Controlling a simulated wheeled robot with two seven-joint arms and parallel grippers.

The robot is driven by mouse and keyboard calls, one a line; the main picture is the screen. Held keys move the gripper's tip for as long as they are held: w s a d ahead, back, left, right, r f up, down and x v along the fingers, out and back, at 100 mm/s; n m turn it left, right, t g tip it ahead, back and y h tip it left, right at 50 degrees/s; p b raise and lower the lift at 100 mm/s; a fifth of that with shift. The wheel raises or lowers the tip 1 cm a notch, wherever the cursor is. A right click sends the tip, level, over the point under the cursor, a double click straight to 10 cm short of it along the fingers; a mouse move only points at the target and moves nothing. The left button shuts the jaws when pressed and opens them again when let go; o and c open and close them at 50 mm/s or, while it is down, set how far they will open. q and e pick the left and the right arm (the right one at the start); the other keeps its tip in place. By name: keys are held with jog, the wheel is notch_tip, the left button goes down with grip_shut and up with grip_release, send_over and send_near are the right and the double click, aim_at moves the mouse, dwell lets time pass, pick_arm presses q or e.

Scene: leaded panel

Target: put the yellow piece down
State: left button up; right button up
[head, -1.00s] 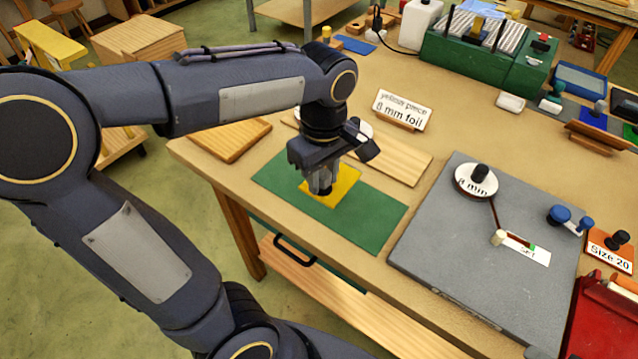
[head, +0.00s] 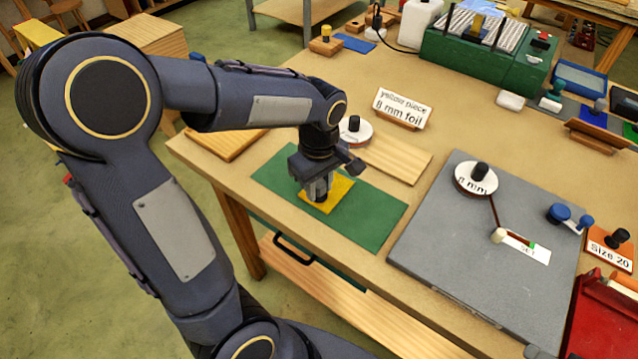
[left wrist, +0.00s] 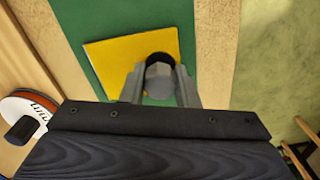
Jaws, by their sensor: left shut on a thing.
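The yellow piece (head: 341,187) is a flat square sheet over the green mat (head: 372,218), at or very close to its surface; I cannot tell whether it touches. My left gripper (head: 318,194) points straight down over it. In the left wrist view its fingers (left wrist: 160,88) are shut on a grey faceted holder (left wrist: 159,77) with a black round end, which stands against the yellow piece (left wrist: 112,66). The fingers and holder hide part of the piece. My right gripper is not in view.
A sign reading "yellow piece 8 mm foil" (head: 402,108) stands behind the mat, near a wooden board (head: 398,160) and a white reel (head: 355,131). A grey slab (head: 440,232) lies to the right. The mat's right part is bare; the table's front edge is close.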

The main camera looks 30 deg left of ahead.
aim_at(319, 183)
pick_arm(q)
jog(key=o, duration=0.9)
notch_tip(319, 183, up, 11)
jog(key=s+d+f+m+t+h, duration=0.1)
jog(key=s+m+t, duration=0.1)
jog(key=s+m, duration=0.2)
jog(key=s+d+f+m+t+h, duration=0.1)
jog(key=s+d+f+m, duration=0.1)
jog(key=s+m, duration=0.2)
jog(key=s+d+f+m+t+h+p, duration=0.1)
jog(key=s+m+t, duration=0.1)
jog(key=s+m, duration=0.2)
jog(key=shift+s+d+f+t+h, duration=0.1)
jog(key=shift+s+f+t+h, duration=0.1)
jog(key=shift+s, duration=0.35)
jog(key=shift+s+d+f+t+h, duration=0.1)
jog(key=shift+s+f+h, duration=0.1)
jog(key=shift+s, duration=0.35)
